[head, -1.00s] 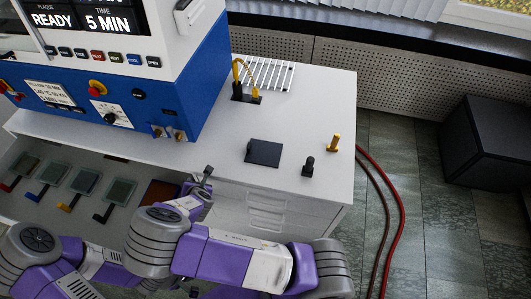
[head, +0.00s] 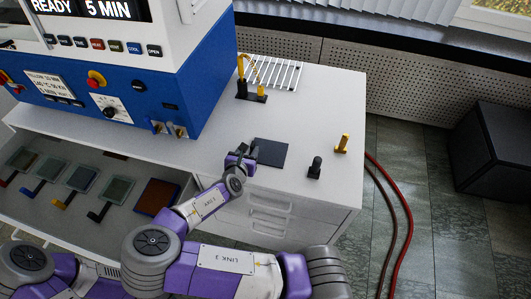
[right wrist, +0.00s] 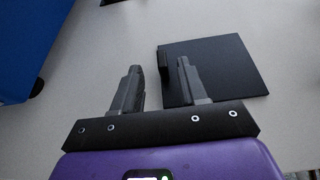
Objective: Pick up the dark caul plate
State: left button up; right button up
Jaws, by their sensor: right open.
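The dark caul plate (head: 272,152) is a flat, dark square lying on the white bench top. In the right wrist view, the plate (right wrist: 220,72) has a small upright dark tab (right wrist: 164,64) at its left edge. My right gripper (head: 241,152) is at the plate's left side, low over the bench, and hides part of that edge in the head view. My left gripper is not in view.
The blue and white press (head: 130,85) stands at the left. A black and yellow stand (head: 251,85) and a white rack (head: 275,73) are behind the plate. Several handled plates lie on the lower shelf.

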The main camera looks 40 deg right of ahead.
aim_at(252, 147)
jog(key=b+x, duration=0.1)
jog(key=x, duration=0.2)
jog(key=shift+d+f, duration=0.15)
jog(key=shift+d, duration=0.2)
jog(key=shift+w+d+f+b, duration=0.1)
jog(key=shift+w+d+b, duration=0.2)
jog(key=shift+w+d, duration=0.1)
jog(key=shift+a, duration=0.1)
grip_shut()
